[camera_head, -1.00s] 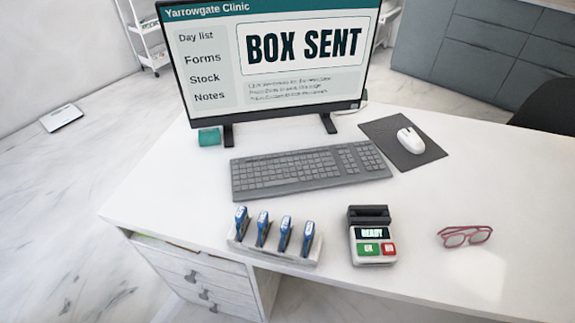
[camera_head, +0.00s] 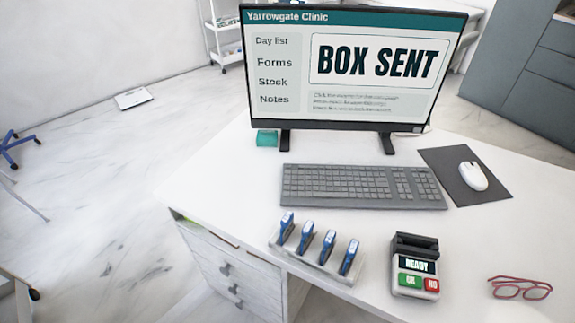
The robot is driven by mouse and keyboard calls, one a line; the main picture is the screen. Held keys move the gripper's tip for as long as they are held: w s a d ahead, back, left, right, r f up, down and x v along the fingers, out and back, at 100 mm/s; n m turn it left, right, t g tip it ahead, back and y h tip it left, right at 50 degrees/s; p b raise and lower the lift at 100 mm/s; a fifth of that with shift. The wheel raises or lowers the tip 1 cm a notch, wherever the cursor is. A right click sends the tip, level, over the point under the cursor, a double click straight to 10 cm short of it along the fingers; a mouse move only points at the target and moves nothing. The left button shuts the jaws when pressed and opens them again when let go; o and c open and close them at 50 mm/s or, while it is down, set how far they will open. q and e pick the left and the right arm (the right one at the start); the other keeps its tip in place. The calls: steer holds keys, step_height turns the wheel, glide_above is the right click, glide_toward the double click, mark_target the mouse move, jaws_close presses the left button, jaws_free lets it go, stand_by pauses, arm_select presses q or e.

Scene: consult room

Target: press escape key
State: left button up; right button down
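A grey keyboard (camera_head: 362,186) lies flat on the white desk (camera_head: 215,175), in front of the monitor. The escape key would be among its small keys, but single keys are too small to tell apart. The monitor (camera_head: 352,68) stands behind the keyboard and shows "Yarrowgate Clinic", a side list with Day list, Forms, Stock and Notes, and a large "BOX SENT". Small lines of text below that are hard to read. Neither of my grippers is in view.
In front of the keyboard stand a rack (camera_head: 318,262) of several blue stamp-like items and a card terminal (camera_head: 414,266) reading "READY". Red glasses (camera_head: 520,288) lie at right. A white mouse (camera_head: 473,175) rests on a dark mat (camera_head: 453,160). A teal block (camera_head: 267,138) sits left of the monitor stand.

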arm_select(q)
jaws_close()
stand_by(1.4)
